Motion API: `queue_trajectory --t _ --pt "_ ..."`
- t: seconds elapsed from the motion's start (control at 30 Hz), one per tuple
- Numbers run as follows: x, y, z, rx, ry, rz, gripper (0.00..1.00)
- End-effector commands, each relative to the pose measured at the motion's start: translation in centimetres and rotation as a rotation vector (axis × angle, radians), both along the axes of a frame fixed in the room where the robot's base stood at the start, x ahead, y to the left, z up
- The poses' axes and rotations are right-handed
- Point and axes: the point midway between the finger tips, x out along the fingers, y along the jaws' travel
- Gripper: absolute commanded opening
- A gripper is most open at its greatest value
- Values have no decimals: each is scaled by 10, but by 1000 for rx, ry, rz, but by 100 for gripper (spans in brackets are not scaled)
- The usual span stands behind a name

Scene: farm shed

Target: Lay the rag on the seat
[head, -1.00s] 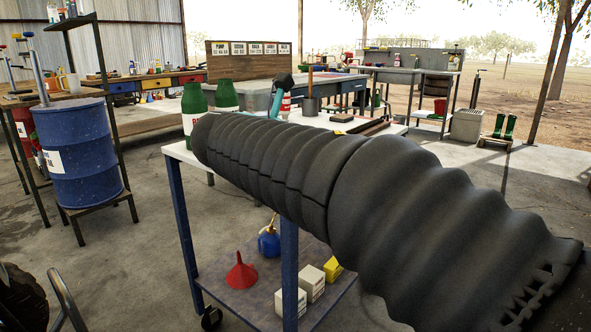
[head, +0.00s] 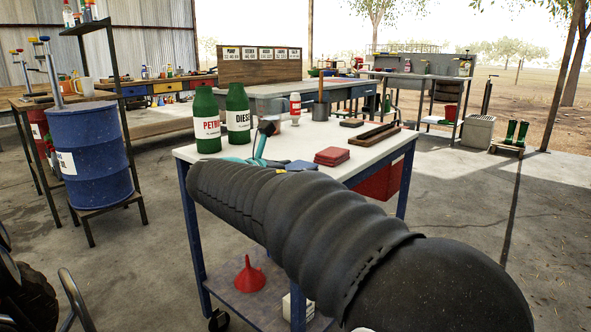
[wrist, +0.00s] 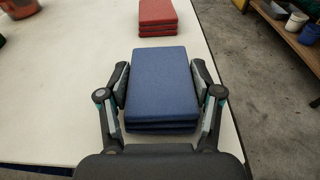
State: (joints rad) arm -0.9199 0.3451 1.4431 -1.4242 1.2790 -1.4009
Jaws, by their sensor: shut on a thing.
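A blue folded rag (wrist: 160,82) in flat layers lies between the fingers of my gripper (wrist: 160,66) in the wrist view. The fingers press on its left and right sides. In the head view the rag (head: 301,165) shows as a small blue patch at the white bench top, beside my gripper (head: 266,145), partly behind my arm. I cannot tell whether it touches the top. A red folded stack (wrist: 156,16) lies apart, beyond the blue rag; it also shows in the head view (head: 332,157). I cannot make out a seat in either view.
A blue drum (head: 93,155) is at left.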

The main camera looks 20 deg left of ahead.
Motion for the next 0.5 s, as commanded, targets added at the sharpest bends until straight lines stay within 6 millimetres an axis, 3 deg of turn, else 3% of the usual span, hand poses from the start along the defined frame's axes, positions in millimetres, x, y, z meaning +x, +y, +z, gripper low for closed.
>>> queue_trajectory --t 0.27,0.3,0.4,0.5 --pt "0 0 -4 -1 0 0 35" --pt "0 0 -4 0 0 0 69" --pt "0 0 -3 0 0 0 91" --pt "0 0 -3 0 0 0 91"
